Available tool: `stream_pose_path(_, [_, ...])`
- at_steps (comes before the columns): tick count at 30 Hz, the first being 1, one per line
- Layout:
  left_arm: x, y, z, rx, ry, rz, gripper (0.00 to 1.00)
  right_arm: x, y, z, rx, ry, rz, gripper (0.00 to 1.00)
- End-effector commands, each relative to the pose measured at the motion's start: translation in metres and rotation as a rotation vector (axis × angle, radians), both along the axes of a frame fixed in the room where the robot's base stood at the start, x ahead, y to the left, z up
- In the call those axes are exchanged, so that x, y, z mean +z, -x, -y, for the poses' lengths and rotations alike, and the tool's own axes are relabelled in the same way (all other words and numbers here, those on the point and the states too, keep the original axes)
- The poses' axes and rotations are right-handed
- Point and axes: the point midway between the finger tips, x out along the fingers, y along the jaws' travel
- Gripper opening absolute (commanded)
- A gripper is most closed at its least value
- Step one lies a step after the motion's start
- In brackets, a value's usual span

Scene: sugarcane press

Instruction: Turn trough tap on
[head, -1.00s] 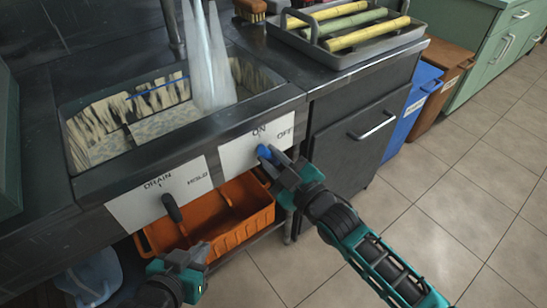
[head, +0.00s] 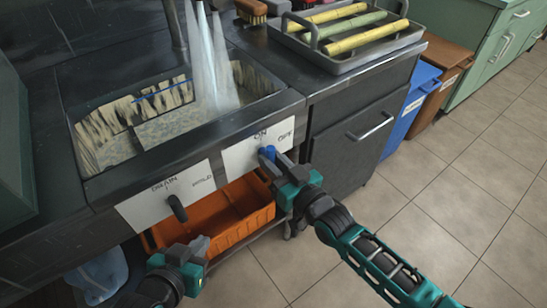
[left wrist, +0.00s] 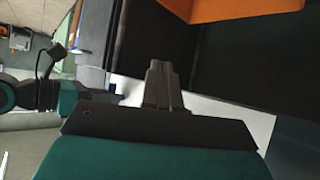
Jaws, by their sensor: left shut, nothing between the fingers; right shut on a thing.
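The trough (head: 92,178) is a dark metal sink with a blue line on its inner wall. Water streams (head: 218,80) fall into it from above. The blue tap handle (head: 268,152) sits on a white panel (head: 236,152) marked ON and OFF, below the ON mark. My right gripper (head: 275,163) is shut on this handle. A dark drain lever (head: 177,207) hangs on the other white panel, marked DRAIN and HOLD. My left gripper (head: 201,247) is shut and empty, low in front of the trough; its closed fingers show in the left wrist view (left wrist: 158,72).
An orange crate (head: 232,228) stands under the trough. A grey tray (head: 352,62) with several cane sticks and a brush (head: 251,10) lie on the counter. Blue (head: 408,112) and brown (head: 441,85) bins stand at the right. The tiled floor at the right is clear.

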Motion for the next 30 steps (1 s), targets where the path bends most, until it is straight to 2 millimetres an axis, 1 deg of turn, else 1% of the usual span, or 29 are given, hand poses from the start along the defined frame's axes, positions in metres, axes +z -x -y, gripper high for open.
stream_pose_path(1, [0.0017,0.0,-0.0002,0.0,0.0,0.0,0.0,-0.0003,-0.0035,0.0055,-0.01,-0.028,-0.025,0.0])
stream_pose_path(12, [0.0047,-0.0001,-0.0003,-0.001,-0.001,0.0,0.0,0.0,-0.0033,0.0048,-0.009,-0.184,-0.133,0.01])
stream_pose_path(18, [0.0053,-0.0002,-0.0005,-0.002,-0.002,0.001,0.0,0.0006,-0.0033,0.0046,-0.009,-0.215,-0.153,0.02])
stream_pose_path(30, [0.0065,-0.0017,-0.0004,-0.002,-0.002,0.005,0.0,0.0023,-0.0035,0.0039,-0.008,-0.225,-0.154,0.03])
